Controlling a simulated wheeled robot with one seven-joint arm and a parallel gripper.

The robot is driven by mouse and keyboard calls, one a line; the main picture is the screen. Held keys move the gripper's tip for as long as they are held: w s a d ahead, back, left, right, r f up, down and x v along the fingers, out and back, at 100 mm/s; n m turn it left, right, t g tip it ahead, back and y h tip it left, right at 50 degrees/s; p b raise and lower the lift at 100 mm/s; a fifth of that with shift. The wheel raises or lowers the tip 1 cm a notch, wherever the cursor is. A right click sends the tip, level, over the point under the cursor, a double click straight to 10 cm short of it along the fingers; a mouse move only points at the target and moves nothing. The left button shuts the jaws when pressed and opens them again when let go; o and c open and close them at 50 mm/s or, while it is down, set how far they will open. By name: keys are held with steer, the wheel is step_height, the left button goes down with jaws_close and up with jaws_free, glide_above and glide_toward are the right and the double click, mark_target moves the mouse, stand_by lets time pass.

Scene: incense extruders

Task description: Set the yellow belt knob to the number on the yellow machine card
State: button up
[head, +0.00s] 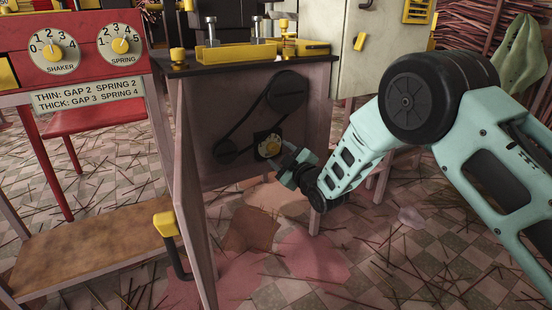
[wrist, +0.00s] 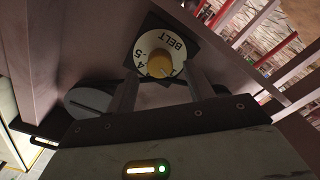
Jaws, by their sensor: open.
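The yellow belt knob (head: 272,147) sits on a round white dial on the dark side panel of the yellow-topped machine. In the wrist view the knob (wrist: 160,65) and its BELT dial (wrist: 164,44) appear upside down, with 4 and 5 readable; the knob's exact setting is unclear. My gripper (head: 288,163) is at the dial's lower right; in the wrist view its open fingers (wrist: 162,76) stand on either side of the knob. I cannot tell whether they touch it. No card with a belt number is readable.
A red machine at the left has SHAKER (head: 54,50) and SPRING (head: 120,44) dials and a THIN/THICK card (head: 88,96) giving gap and spring numbers. A black belt (head: 262,110) runs beside the belt knob. A yellow-handled crank (head: 167,224) projects at the machine's front left leg.

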mark_target(275, 150)
steer(key=shift+b+x, duration=0.45)
steer(key=shift+x, duration=1.15)
steer(key=c, duration=1)
